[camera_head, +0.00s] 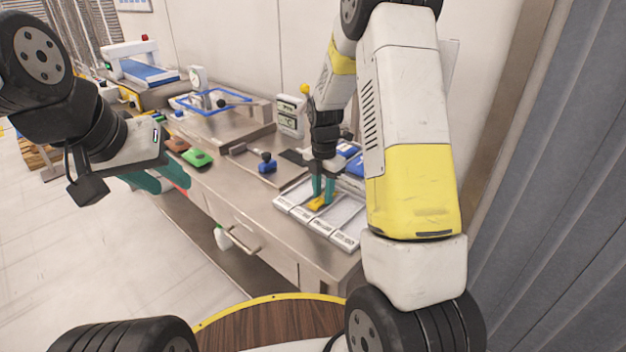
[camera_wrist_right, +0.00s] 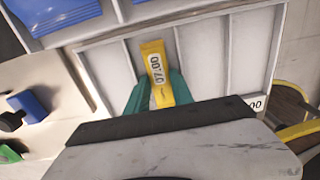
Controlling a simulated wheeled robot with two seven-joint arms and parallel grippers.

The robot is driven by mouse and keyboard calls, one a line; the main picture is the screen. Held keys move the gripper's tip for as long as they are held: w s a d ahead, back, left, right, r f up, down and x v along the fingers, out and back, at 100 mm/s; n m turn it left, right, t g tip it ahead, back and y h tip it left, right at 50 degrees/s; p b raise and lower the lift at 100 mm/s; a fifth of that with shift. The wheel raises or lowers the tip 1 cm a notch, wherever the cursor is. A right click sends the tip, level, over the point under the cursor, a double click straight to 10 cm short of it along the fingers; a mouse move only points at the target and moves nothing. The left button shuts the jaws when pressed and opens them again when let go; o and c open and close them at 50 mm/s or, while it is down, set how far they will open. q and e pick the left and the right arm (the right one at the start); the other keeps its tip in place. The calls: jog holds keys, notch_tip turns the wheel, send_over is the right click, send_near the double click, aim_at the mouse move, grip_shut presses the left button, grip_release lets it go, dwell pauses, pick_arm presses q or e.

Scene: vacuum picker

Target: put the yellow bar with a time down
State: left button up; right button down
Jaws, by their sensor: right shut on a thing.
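The yellow bar (camera_head: 316,203) is between the teal fingers of my right gripper (camera_head: 324,187), which is shut on it. In the right wrist view the bar (camera_wrist_right: 155,62) reads 07:00. It is over one compartment of a pale tray (camera_head: 345,240) with thin dividers and labels along its front edge. I cannot tell whether the bar touches the tray floor. In the right wrist view the tray (camera_wrist_right: 250,45) has empty compartments beside the bar, and one label partly reads 00. My left gripper (camera_head: 160,181) is open and empty off the bench's front edge.
Blue packs (camera_head: 347,150) lie behind the tray. A blue-based tool with a black knob (camera_head: 267,163) is left of it. A display device (camera_head: 290,117) stands at the back. A green block (camera_head: 197,158) and a brown block (camera_head: 177,145) lie farther left.

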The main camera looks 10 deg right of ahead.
jog(key=shift+f, duration=0.1)
jog(key=c, duration=1.4)
grip_release()
